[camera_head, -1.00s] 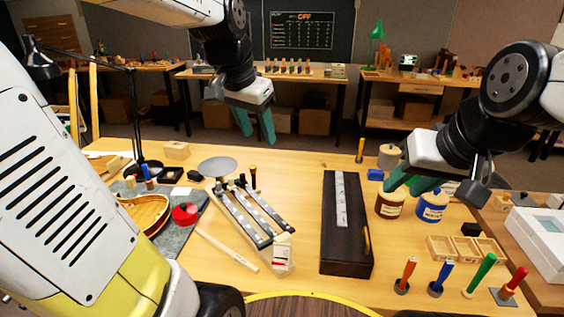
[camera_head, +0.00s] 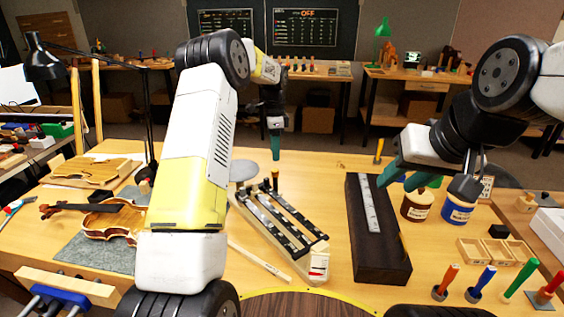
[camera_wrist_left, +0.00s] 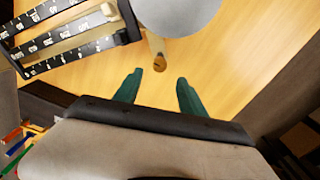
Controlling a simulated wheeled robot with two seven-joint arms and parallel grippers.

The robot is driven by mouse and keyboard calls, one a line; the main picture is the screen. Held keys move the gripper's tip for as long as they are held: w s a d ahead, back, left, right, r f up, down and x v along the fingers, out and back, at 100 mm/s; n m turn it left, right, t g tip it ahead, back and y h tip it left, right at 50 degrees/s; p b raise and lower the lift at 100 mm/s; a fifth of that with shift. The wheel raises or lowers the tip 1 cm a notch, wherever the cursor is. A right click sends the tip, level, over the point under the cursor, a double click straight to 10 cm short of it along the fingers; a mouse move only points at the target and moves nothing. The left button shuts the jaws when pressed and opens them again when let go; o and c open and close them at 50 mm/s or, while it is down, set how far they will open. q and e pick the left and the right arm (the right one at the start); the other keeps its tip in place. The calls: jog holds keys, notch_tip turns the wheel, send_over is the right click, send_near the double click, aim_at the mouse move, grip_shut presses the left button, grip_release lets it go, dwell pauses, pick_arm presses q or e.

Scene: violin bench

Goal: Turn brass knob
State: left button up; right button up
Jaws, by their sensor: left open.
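A small brass-coloured upright knob (camera_head: 275,182) stands at the far end of a slanted wooden stand (camera_head: 285,232) with black marked strips. In the left wrist view the knob (camera_wrist_left: 158,62) lies ahead of and between my open left fingertips (camera_wrist_left: 158,88), and they do not touch it. In the head view my left gripper (camera_head: 275,153) hangs down just above the knob, with nothing in it. My right gripper (camera_head: 398,182) looks open and empty, over the dark block (camera_head: 383,250) and near the brown jar.
A grey round plate (camera_head: 243,170) sits beside the knob. A brown jar (camera_head: 416,206) and a blue jar (camera_head: 457,210) stand on the right. A violin body (camera_head: 110,221) lies on a grey mat at left. Several coloured-handled tools stand at the front right.

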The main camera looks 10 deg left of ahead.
aim_at(275, 170)
pick_arm(q)
notch_tip(275, 170, down, 8)
jog(key=shift+r, duration=0.25)
grip_shut()
